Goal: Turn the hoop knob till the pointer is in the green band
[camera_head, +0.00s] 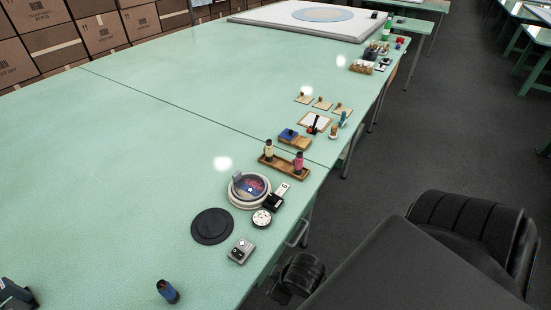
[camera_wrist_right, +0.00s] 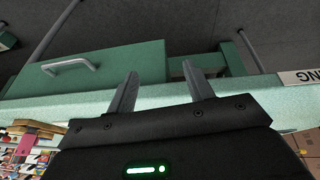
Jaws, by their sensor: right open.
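The round hoop (camera_head: 248,190) with a pale rim and a dark, purple-pink centre lies near the right edge of the green table. A black knob-like part (camera_head: 272,202) sits at its lower right. Beside it is a small round white-faced dial (camera_head: 262,218); its pointer and any green band are too small to read. My right gripper (camera_wrist_right: 160,76) shows in the right wrist view with its two fingers apart and nothing between them, facing the table's edge and a green drawer. It is away from the hoop.
A black disc (camera_head: 212,226), a grey box (camera_head: 241,251) and a blue-dark bottle (camera_head: 167,291) stand near the hoop. A wooden tray with spools (camera_head: 284,167) stands beyond it. The drawer handle (camera_wrist_right: 67,64) juts out below the table edge.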

